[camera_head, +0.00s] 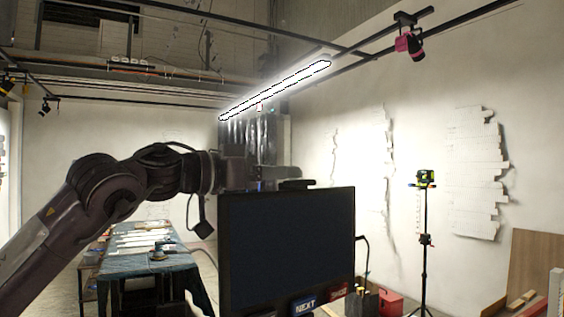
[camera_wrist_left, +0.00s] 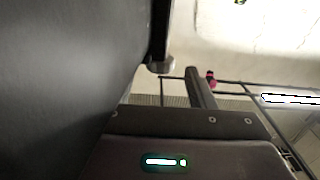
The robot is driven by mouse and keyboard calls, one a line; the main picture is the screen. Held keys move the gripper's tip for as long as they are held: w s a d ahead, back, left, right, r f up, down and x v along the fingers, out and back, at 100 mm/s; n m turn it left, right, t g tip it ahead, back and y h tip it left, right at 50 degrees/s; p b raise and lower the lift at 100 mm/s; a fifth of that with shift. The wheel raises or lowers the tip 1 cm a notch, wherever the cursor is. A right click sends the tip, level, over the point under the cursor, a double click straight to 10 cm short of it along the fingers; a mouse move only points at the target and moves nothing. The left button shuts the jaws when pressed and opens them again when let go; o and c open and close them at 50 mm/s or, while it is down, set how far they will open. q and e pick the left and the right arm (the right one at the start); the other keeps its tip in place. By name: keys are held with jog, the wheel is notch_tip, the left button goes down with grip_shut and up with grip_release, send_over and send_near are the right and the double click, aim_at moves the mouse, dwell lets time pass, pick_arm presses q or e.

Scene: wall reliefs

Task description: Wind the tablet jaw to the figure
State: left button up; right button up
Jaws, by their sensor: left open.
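A large dark flat screen (camera_head: 287,245), which looks like the tablet, stands upright in front of me in the head view. In the left wrist view a dark surface (camera_wrist_left: 65,75) fills the left side, close to the gripper. A small grey rounded piece (camera_wrist_left: 160,66) sits at its edge. I cannot make out the jaw or a figure. My right gripper is out of view.
A table with a dark cloth (camera_head: 150,262) stands at the left behind the screen. A tripod with a green device (camera_head: 426,179) stands at the right. Red boxes (camera_head: 390,302) and wooden boards (camera_head: 535,262) are on the floor at the right. White wall reliefs (camera_head: 474,170) line the right wall.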

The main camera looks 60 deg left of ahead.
pick_arm(q)
jog(key=shift+w, duration=0.75)
jog(key=shift+s, duration=0.1)
